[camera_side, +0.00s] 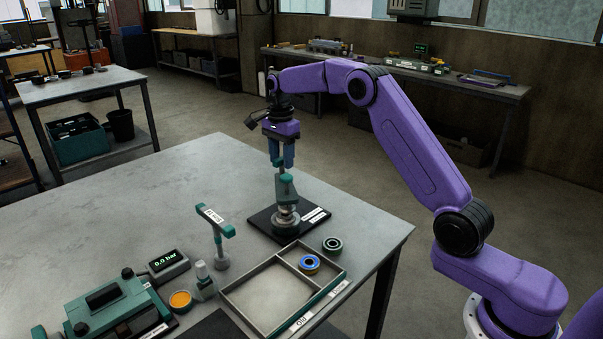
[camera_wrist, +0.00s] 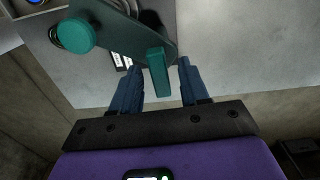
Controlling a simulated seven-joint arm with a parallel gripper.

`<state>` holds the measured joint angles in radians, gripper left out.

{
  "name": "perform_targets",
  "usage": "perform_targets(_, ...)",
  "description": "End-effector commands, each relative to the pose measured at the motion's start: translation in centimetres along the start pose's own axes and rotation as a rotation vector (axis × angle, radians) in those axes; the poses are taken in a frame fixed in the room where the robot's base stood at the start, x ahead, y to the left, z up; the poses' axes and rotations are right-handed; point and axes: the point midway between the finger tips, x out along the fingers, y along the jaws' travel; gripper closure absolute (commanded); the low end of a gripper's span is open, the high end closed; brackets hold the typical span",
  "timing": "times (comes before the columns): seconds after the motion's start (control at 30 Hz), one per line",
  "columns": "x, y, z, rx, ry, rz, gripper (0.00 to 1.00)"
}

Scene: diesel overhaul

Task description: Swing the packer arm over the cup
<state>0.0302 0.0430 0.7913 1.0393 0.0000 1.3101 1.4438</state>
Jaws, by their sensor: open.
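The packer arm (camera_side: 287,188) is a teal arm on a small fixture at the table's right side. In the wrist view the packer arm (camera_wrist: 122,30) runs from a round teal knob at upper left to an upright teal handle (camera_wrist: 158,75). My gripper (camera_side: 282,162) points down at the handle. In the wrist view my gripper (camera_wrist: 162,68) is open, its blue fingers on either side of the handle; contact cannot be told. A round metal part (camera_side: 286,216), probably the cup, stands low on the fixture, mostly hidden from above.
The fixture stands on a black base plate (camera_side: 313,221) with white labels. In front are a divided tray (camera_side: 246,277) with a blue-and-gold ring and a dark green ring (camera_side: 332,244) beside it. A teal T-shaped stand (camera_side: 217,236) stands left. The table's back left is clear.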

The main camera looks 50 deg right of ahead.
Motion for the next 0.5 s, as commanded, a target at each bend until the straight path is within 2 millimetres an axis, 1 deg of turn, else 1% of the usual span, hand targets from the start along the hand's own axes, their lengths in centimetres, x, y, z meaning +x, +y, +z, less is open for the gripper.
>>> perform_targets(0.2,0.06,0.01,0.00,0.001,0.000,0.001,0.55)
perform_targets(0.23,0.06,0.01,0.00,0.001,0.000,0.001,0.59)
perform_targets(0.27,0.05,0.01,0.00,0.001,0.000,0.001,0.68)
perform_targets(0.3,0.05,0.01,0.00,0.001,0.000,0.001,0.81)
perform_targets(0.37,0.05,0.01,-0.01,0.001,0.000,0.001,1.00)
perform_targets(0.5,0.05,0.01,-0.01,0.004,0.000,0.001,1.00)
